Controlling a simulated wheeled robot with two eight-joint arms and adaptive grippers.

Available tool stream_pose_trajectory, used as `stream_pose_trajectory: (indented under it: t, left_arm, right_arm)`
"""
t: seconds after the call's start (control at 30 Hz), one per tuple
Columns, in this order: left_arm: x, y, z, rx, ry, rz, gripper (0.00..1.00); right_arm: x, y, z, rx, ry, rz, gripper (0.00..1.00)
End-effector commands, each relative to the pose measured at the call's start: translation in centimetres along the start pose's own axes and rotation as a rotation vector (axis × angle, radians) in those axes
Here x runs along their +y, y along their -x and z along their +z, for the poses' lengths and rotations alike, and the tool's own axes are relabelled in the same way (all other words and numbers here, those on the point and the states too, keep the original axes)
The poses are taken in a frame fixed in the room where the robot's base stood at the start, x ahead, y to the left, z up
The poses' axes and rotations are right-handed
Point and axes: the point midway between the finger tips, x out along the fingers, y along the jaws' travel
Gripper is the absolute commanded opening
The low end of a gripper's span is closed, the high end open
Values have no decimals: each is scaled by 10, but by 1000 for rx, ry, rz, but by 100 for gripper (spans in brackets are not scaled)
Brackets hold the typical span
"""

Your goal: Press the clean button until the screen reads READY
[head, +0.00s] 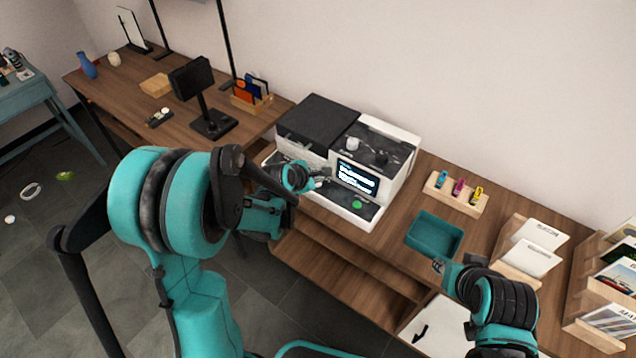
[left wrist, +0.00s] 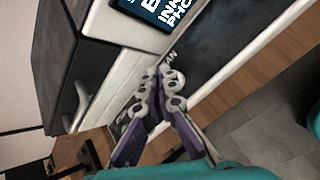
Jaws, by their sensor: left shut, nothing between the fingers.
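A white and black printer (head: 398,172) stands on the wooden desk with a lit screen (head: 357,177) on its front. The screen (left wrist: 150,12) is cut off in the left wrist view, where only parts such as "INK" and "PHO" show. A green round button (head: 357,204) sits on the front panel below the screen. My left gripper (head: 322,180) is shut and empty, left of the green button and close to the panel. In the left wrist view its fingertips (left wrist: 168,78) are beside a label ending in "AN"; any button there is hidden by them. My right gripper (head: 440,267) is near the teal tray, its jaws unclear.
The teal tray (head: 434,234) lies right of the printer. A wooden holder (head: 456,193) with coloured items stands behind it. Card racks (head: 529,247) fill the right end. A black stand with a display (head: 192,78) stands left of the printer.

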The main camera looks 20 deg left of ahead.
Motion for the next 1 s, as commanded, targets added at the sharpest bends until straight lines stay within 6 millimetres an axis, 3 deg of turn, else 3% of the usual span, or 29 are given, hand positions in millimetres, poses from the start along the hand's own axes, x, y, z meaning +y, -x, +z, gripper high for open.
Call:
stream_pose_trajectory:
  t: [1.0]
  left_arm:
    - [-6,-9,-6,0,0,0,0]
  right_arm:
    - [0,-11,8,0,0,0,29]
